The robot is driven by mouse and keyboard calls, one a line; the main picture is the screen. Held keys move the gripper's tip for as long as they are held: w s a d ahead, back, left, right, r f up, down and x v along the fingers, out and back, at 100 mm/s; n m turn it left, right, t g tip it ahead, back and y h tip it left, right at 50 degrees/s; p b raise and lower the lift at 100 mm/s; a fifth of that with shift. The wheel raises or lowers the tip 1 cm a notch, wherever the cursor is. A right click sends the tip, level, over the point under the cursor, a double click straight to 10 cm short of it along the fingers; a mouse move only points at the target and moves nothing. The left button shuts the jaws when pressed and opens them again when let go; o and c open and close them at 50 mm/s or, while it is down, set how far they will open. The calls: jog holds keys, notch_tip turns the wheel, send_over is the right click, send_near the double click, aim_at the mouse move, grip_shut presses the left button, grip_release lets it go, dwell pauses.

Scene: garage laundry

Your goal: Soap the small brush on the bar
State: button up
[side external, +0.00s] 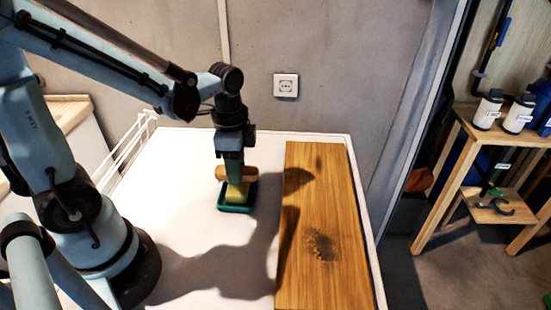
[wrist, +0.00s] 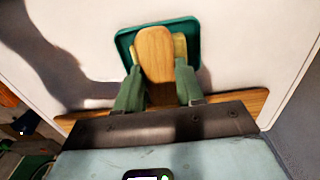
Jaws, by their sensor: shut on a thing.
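The small brush shows its tan wooden back (wrist: 154,54) in the wrist view, between the green fingers of my gripper (wrist: 158,88). In the side view my gripper (side external: 235,168) points down and is shut on the brush (side external: 221,173). A pale yellow soap bar (side external: 237,192) lies under the brush in a green dish (side external: 236,208). The bar's edge (wrist: 180,46) also shows beside the brush in the wrist view, within the dish (wrist: 125,41). The brush is over the bar. Its bristles are hidden, so I cannot tell whether they touch the soap.
A wooden board (side external: 324,225) with dark stains lies right of the dish on the white table (side external: 180,180). A wall socket (side external: 286,85) is behind. A wooden shelf (side external: 470,150) with white containers stands at the far right.

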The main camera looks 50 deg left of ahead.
jog(key=shift+f, duration=0.45)
dwell(1.2)
jog(key=shift+r, duration=3.55)
